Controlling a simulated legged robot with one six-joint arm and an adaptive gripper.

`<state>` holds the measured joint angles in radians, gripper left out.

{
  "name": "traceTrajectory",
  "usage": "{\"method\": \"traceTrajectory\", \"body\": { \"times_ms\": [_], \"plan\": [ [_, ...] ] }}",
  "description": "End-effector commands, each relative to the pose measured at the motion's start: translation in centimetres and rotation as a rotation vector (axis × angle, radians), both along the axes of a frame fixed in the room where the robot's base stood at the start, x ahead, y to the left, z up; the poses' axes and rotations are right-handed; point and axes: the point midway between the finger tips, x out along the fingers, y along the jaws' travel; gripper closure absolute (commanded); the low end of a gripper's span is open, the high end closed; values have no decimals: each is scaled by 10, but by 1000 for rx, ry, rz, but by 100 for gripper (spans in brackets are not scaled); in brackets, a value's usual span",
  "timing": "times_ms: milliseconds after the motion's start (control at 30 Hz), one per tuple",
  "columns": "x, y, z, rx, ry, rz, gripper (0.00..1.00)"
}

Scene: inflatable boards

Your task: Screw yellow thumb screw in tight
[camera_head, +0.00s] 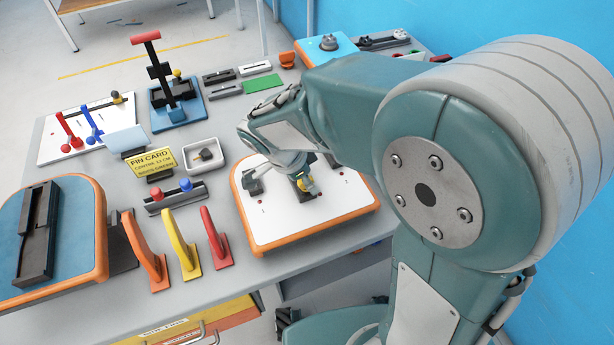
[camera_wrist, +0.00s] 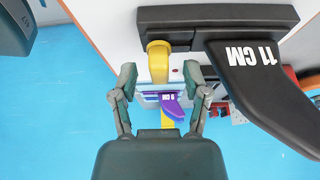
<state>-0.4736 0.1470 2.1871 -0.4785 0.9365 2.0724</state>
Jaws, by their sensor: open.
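In the wrist view the yellow thumb screw (camera_wrist: 158,60) stands at the end of a black base bar (camera_wrist: 215,16). A black fin marked 11 CM (camera_wrist: 255,75) is joined to that bar. My gripper (camera_wrist: 160,75) is open, with one finger on each side of the screw's lower part; contact cannot be told. In the head view my gripper (camera_head: 297,180) is low over a white board with an orange edge (camera_head: 275,228). A bit of yellow shows beside it, and my arm hides part of the board.
A purple fin marked 9 CM (camera_wrist: 171,104) lies beyond the fingers in the wrist view. In the head view, orange, yellow and red fins (camera_head: 182,246) stand at the table's front. A white tray (camera_head: 204,171), a yellow FIN CARD sign (camera_head: 152,161) and a blue board (camera_head: 75,235) are to the left.

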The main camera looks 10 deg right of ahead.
Motion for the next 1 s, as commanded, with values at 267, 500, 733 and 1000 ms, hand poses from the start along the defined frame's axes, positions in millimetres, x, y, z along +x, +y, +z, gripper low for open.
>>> {"method": "traceTrajectory", "body": {
  "times_ms": [267, 500, 733, 1000],
  "plan": [
    [0, 6, 13, 1, -4, 2, 40],
    [-6, 24, 58, 3, -5, 2, 40],
    [-10, 40, 96, 2, -2, 2, 40],
    [-12, 45, 110, -1, 1, 0, 40]
  ]
}}
